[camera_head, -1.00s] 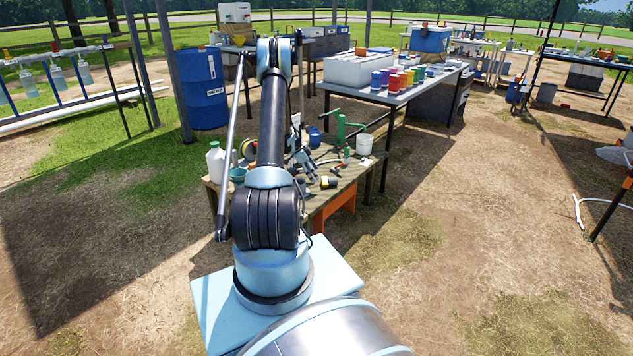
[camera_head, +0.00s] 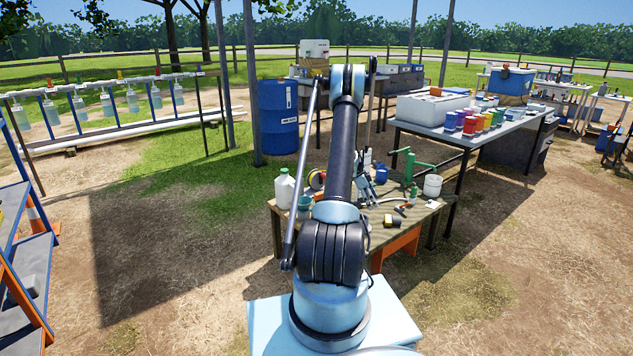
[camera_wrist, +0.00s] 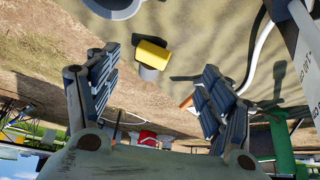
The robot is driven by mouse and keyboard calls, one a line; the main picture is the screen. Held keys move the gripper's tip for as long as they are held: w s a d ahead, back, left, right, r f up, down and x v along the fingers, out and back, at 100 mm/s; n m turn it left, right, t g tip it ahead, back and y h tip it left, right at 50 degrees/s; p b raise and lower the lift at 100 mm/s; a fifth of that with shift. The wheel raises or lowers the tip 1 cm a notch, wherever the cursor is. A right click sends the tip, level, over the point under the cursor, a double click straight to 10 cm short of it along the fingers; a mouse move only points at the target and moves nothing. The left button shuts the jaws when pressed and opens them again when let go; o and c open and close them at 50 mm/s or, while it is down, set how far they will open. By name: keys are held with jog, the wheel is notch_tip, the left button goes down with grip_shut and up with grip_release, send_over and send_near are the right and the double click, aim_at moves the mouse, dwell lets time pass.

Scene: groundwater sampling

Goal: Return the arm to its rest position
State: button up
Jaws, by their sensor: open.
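My arm (camera_head: 340,165) stretches forward from its base, and its far end hangs over the wooden table (camera_head: 283,228). My gripper (camera_head: 368,190) shows small in the head view, partly behind my arm, above the tabletop. In the wrist view my gripper (camera_wrist: 158,66) has its two dark ridged fingers spread wide, with nothing held between them.
The wooden table carries a white jug (camera_head: 284,189), a green hand pump (camera_head: 409,165) and a white container (camera_head: 432,185). Behind stand a blue barrel (camera_head: 278,118) and a long table (camera_head: 462,138) with coloured cups. A shelf rack (camera_head: 30,265) is at left. Open ground lies right.

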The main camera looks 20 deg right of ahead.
jog(key=s+a+r+n+t+y, duration=0.1)
jog(key=s+a+r+n, duration=0.15)
jog(key=a+r, duration=0.5)
jog(key=s+a+r+n, duration=0.1)
jog(key=a+r+n, duration=0.25)
jog(key=r, duration=0.65)
jog(key=s+a+r+n+t+y, duration=0.15)
jog(key=s+a+r+n, duration=0.35)
jog(key=s+a+r, duration=0.8)
jog(key=s+a+n+t+y, duration=0.1)
jog(key=s+a+n, duration=0.5)
jog(key=s+a, duration=0.7)
jog(key=s+a+f+n+y, duration=0.1)
jog(key=s+a+f+n, duration=0.1)
jog(key=s, duration=0.6)
jog(key=s+a+f+n+y, duration=0.1)
jog(key=s+a+f+n, duration=0.2)
jog(key=s+f, duration=0.2)
jog(key=s+t, duration=0.1)
jog(key=s, duration=0.2)
jog(key=shift+s+a+n, duration=0.2)
jog(key=shift+n, duration=0.2)
